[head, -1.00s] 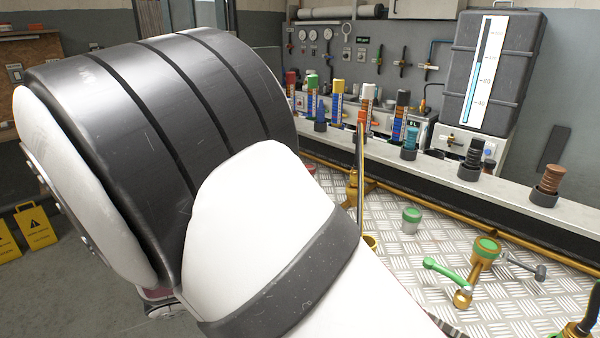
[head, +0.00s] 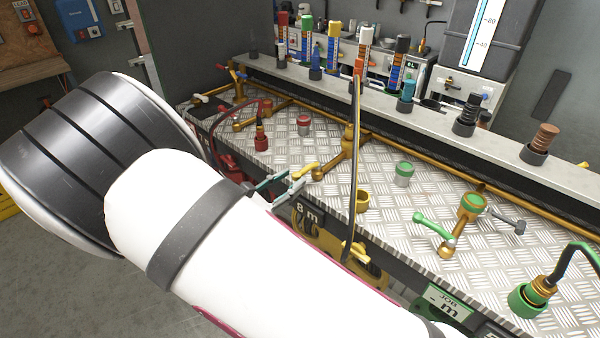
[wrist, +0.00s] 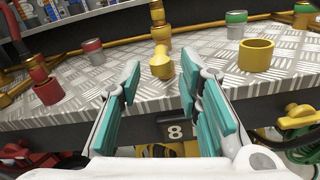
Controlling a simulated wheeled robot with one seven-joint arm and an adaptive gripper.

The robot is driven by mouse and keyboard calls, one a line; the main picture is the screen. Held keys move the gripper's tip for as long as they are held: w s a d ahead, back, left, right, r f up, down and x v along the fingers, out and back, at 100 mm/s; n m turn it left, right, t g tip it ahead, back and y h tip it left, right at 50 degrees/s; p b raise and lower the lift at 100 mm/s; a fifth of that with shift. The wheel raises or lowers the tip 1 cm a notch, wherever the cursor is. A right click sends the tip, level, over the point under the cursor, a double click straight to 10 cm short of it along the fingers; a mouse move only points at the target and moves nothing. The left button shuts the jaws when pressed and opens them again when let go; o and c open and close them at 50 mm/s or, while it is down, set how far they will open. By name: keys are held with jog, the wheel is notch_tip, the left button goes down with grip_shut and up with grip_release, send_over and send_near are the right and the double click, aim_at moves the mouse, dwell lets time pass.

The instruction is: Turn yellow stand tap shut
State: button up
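The yellow stand tap (head: 318,173) is on the patterned metal bench top, on a brass pipe running back to the rail. Its yellow lever (head: 303,170) points left toward my gripper in the head view. In the wrist view the yellow stand tap (wrist: 161,64) shows nearly end-on, just beyond and between my fingertips. My gripper (wrist: 160,84) is open, with teal pads apart on both sides and nothing between them. In the head view my gripper (head: 282,184) is at the bench's front edge, near the lever; contact cannot be told.
A yellow cup (head: 362,201) and a hanging black hose (head: 355,150) are right of the tap. A red can (head: 304,125) and red hose coupling (head: 261,138) are left. A green-lever tap (head: 435,228) is farther right. An "8 m" plate (wrist: 175,131) hangs below the edge.

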aim_at(300, 171)
jog(key=shift+x, duration=2.15)
grip_shut()
